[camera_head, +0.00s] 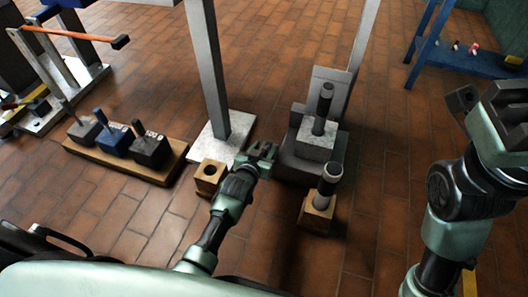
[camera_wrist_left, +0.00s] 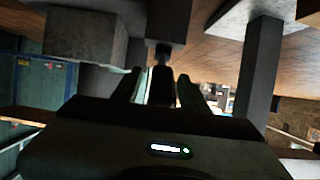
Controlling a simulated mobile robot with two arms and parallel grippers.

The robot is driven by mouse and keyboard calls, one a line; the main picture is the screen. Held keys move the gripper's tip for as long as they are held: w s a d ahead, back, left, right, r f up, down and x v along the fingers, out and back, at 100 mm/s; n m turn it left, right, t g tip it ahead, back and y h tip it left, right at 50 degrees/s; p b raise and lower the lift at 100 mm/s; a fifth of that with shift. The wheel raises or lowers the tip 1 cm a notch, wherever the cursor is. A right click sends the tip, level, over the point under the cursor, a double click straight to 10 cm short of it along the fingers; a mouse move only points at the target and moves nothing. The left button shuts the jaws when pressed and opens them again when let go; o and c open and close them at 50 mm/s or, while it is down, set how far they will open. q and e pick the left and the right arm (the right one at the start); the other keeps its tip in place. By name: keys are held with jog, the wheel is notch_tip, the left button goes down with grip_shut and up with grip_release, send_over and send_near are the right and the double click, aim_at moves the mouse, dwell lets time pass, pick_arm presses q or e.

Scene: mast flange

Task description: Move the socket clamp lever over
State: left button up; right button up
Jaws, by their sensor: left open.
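I cannot tell for sure which part is the socket clamp lever. A dark upright handle (camera_head: 324,105) stands in a pale block (camera_head: 316,139) on a grey stand (camera_head: 298,163). My left gripper (camera_head: 262,151) is open and empty, low, to the left of this stand and apart from it. In the left wrist view, which looks upside down and dark, a black post (camera_wrist_left: 163,75) shows between the fingers of the left gripper (camera_wrist_left: 158,88); whether it is within their reach cannot be told. My right gripper (camera_head: 490,105) is raised at the right edge, partly cut off.
A wooden block with a hole (camera_head: 210,175) and a wooden block with a black-topped post (camera_head: 328,180) flank my left gripper. A pale column (camera_head: 210,70) stands behind. A wooden rack (camera_head: 165,167) holds several handled blocks. An orange bar (camera_head: 70,33) is far left; a blue bench (camera_head: 460,62) is far right.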

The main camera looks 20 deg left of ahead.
pick_arm(q)
jog(key=shift+c, duration=0.3)
grip_shut()
dwell(1.2)
